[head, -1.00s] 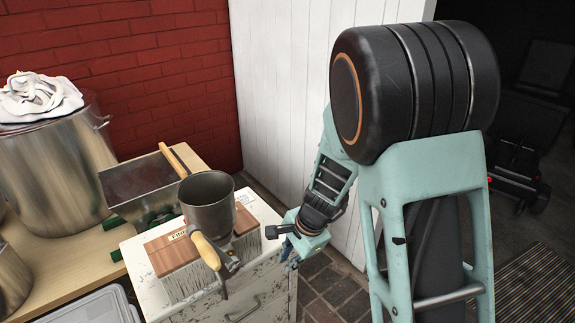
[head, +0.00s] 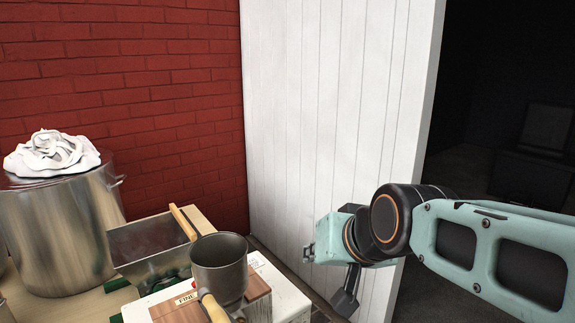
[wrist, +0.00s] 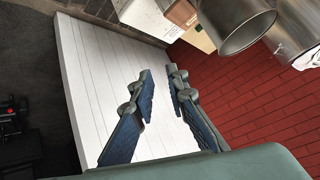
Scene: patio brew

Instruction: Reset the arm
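My gripper (wrist: 160,82) shows in the wrist view with its two blue-padded fingers apart and nothing between them. In the head view my gripper (head: 308,254) is at the end of my arm, right of the metal mug, in front of the white board wall (head: 330,130). The mug (wrist: 250,25) also shows at the top right of the wrist view.
A large steel pot (head: 62,235) with a white cloth (head: 50,153) on top stands at the left. A metal bin (head: 150,240) with a wooden handle is beside it. A red brick wall (head: 120,100) is behind. A dark opening lies at the right.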

